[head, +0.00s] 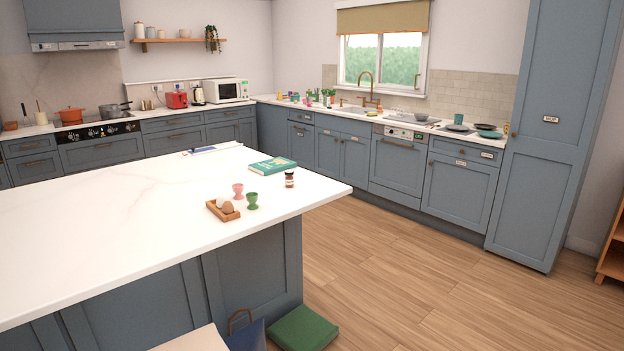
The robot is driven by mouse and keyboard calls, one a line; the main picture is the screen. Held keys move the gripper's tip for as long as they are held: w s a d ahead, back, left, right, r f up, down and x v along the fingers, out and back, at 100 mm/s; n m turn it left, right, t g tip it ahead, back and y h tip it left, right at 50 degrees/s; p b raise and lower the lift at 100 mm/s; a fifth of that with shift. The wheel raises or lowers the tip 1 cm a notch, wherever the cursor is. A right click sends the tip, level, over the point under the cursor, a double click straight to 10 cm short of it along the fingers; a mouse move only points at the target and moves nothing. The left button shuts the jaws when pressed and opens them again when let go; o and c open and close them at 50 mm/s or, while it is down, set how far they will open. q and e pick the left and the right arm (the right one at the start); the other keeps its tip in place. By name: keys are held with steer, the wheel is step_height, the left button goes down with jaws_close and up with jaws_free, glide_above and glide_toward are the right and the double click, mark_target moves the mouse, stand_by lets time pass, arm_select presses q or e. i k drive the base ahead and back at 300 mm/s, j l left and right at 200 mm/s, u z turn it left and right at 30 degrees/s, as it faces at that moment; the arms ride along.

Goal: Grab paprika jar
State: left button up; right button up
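A small jar (289,179) with a dark lid and reddish-brown contents stands upright on the white island top, near its right end. It looks like the paprika jar, but its label is too small to read. It stands just right of a green book and apart from it. Neither of my grippers is in the head view.
The island top (120,215) also holds a teal-green book (273,166), a pink egg cup (238,190), a green egg cup (252,201) and a wooden egg tray (212,209). A green cushion (303,328) lies on the floor by the island. The wooden floor (400,270) to the right is clear.

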mark_target(290, 174)
steer(key=i+l, duration=0.15)
steer(key=l, duration=0.2)
steer(key=i+l, duration=0.2)
steer(key=l, duration=0.15)
steer(key=i+l, duration=0.15)
steer(key=l, duration=0.2)
steer(key=i+l+u, duration=0.1)
steer(key=i+l, duration=0.25)
steer(key=l, duration=0.35)
steer(key=i+l, duration=0.25)
steer(key=i, duration=0.2)
steer(key=i+l+u, duration=0.1)
steer(key=i, duration=0.35)
steer(key=i+j, duration=0.15)
steer(key=i, duration=0.6)
